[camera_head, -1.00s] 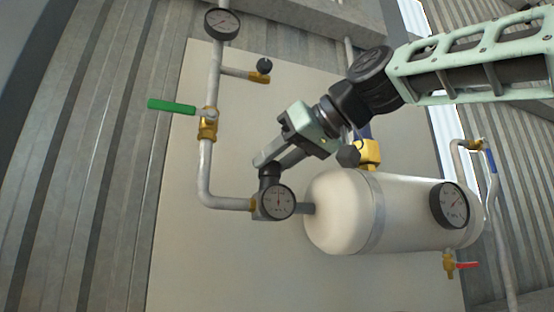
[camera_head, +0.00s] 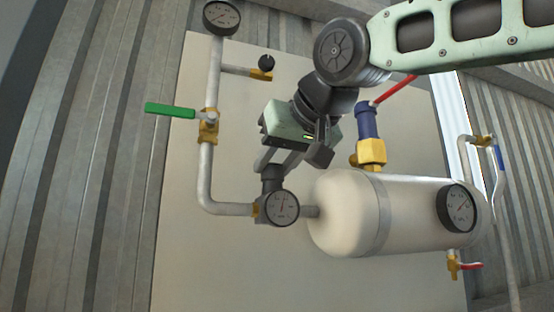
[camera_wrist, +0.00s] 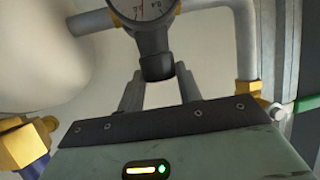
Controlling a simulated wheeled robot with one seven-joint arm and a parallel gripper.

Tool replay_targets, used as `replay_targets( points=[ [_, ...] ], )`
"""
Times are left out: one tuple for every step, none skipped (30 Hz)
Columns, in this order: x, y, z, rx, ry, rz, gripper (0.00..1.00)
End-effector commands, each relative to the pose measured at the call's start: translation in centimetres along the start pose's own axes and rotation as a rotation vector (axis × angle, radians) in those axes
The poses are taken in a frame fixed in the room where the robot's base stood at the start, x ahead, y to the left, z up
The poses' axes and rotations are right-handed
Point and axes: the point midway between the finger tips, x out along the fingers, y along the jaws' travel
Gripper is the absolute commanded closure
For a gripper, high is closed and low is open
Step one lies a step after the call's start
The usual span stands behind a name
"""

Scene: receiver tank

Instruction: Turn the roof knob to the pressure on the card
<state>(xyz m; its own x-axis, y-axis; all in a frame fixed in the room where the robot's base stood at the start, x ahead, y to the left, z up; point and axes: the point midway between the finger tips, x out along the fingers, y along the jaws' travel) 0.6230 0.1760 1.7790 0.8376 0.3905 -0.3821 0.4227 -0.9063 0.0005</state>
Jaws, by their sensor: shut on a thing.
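The dark knob (camera_head: 271,178) stands on top of the regulator, just above its round white-faced gauge (camera_head: 282,207). The needle on this gauge points roughly upward; its numbers are too small to read in the head view. In the wrist view the knob (camera_wrist: 157,64) sits between my two finger tips, and part of the gauge face (camera_wrist: 145,8) shows at the top edge. My gripper (camera_head: 271,170) comes down from above and is shut on the knob. It also shows in the wrist view (camera_wrist: 158,74). No card is visible.
A white tank (camera_head: 400,215) with its own gauge (camera_head: 456,208) lies right of the regulator. A brass and blue valve with a red lever (camera_head: 392,90) stands on it, close to my arm. A green lever (camera_head: 170,110) and an upper gauge (camera_head: 221,17) are at left.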

Motion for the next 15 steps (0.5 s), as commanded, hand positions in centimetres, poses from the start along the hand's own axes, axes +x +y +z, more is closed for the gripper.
replay_targets(
  points=[
    [-0.05, -0.03, -0.05, 0.001, 0.001, 0.000, 0.88],
    [-0.04, -0.03, -0.04, 0.001, 0.001, -0.001, 0.88],
    [-0.04, -0.03, -0.04, 0.001, 0.001, -0.001, 0.88],
    [-0.04, -0.03, -0.04, 0.001, 0.001, -0.001, 0.88],
    [-0.04, -0.03, -0.04, 0.001, 0.001, -0.001, 0.88],
    [-0.04, -0.03, -0.03, 0.001, 0.001, -0.001, 0.88],
    [-0.03, -0.02, -0.03, 0.001, 0.001, -0.001, 0.88],
    [-0.03, -0.02, -0.03, 0.001, 0.001, -0.001, 0.63],
    [-0.03, -0.02, -0.03, 0.001, 0.001, -0.001, 0.51],
    [-0.03, -0.02, -0.02, 0.001, 0.000, -0.001, 0.44],
    [-0.03, -0.02, -0.02, 0.001, 0.000, -0.001, 0.44],
    [-0.02, -0.02, -0.02, 0.001, 0.000, -0.001, 0.44],
    [-0.02, -0.01, -0.01, 0.001, 0.000, -0.001, 0.44],
    [-0.01, -0.01, -0.01, 0.000, 0.000, -0.001, 0.44],
    [-0.01, -0.01, -0.01, 0.000, 0.000, -0.001, 0.44]
  ],
)
